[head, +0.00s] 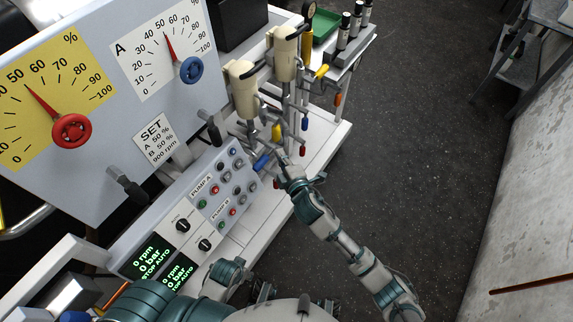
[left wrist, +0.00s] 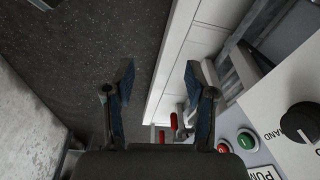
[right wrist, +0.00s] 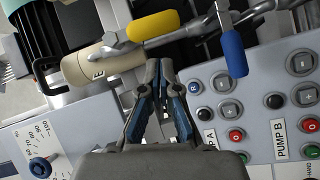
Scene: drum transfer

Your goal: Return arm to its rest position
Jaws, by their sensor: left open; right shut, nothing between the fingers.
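My right gripper (head: 283,162) reaches up from the lower right to the pipework beside the pump panel. In the right wrist view its fingers (right wrist: 160,68) are together with nothing between them. A yellow valve handle (right wrist: 153,25) lies just beyond the fingertips and a blue valve handle (right wrist: 232,54) to their right; I cannot tell whether the fingertips touch anything. My left gripper (left wrist: 158,82) is open and empty in the left wrist view, above the floor and the white bench edge. Part of my left arm (head: 228,272) shows low in the head view.
The pump panel (head: 222,190) with buttons and knobs stands left of my right gripper. Two cream pump bodies (head: 242,85) rise behind it. Gauges with a red knob (head: 71,130) and blue knob (head: 188,70) are upper left. Open dark floor (head: 420,130) lies right, before a pale wall (head: 530,190).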

